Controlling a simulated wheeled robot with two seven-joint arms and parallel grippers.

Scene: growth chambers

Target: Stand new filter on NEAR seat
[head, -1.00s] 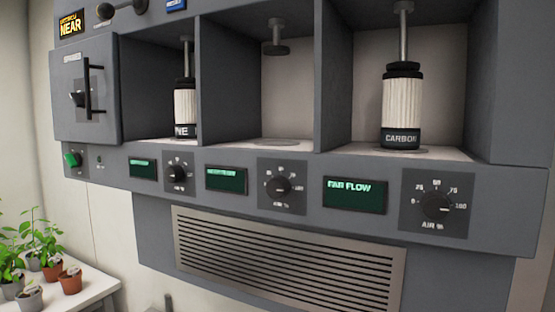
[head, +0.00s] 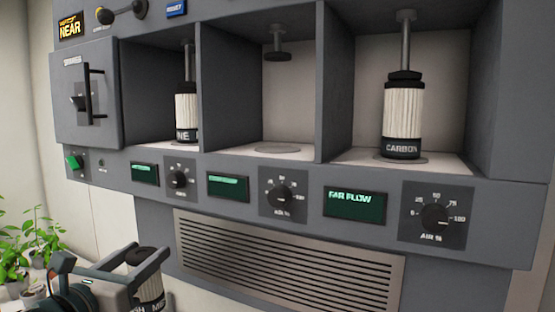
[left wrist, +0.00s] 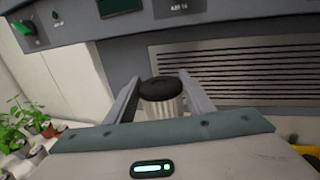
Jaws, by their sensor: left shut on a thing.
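My left gripper (head: 146,252) is at the lower left of the head view, below the chamber front. It is shut on a filter (head: 151,290) with a black cap, white pleats and a dark lettered band, held upright. The left wrist view shows this filter (left wrist: 162,104) between the two fingers. A yellow NEAR sign (head: 70,27) is at the upper left. The middle bay has a bare round seat (head: 278,149) under a raised plunger (head: 277,45). The left bay holds a filter (head: 187,108) marked "NE", partly hidden by the divider. My right gripper is not in view.
The right bay holds a CARBON filter (head: 403,118) under its plunger. A grey door (head: 86,95) stands at the left. Dials and displays, one reading FAR FLOW (head: 355,205), line the front above a vent grille (head: 285,255). Potted plants (head: 30,240) stand at lower left.

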